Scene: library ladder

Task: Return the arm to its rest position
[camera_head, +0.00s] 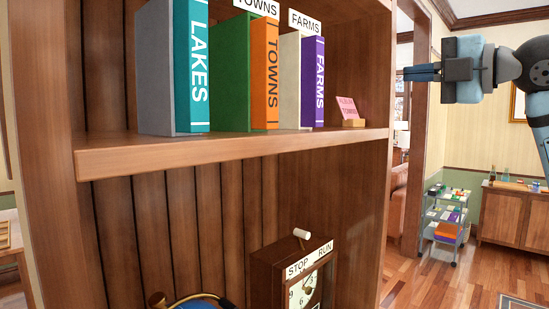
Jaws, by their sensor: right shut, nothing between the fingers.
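My right gripper (422,73) is at the upper right of the head view. It points left, with its fingers together and nothing in them. It is in front of the right side of the bookcase, apart from the shelf and the books. My right arm comes in from the right edge. My left gripper does not show.
The bookcase shelf (240,148) holds books marked LAKES (193,75), TOWNS (265,75) and FARMS (312,80), and a pink card (348,108). Below stands a STOP/RUN clock box (268,280). A cart (446,215) and a cabinet (510,218) stand beyond open floor.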

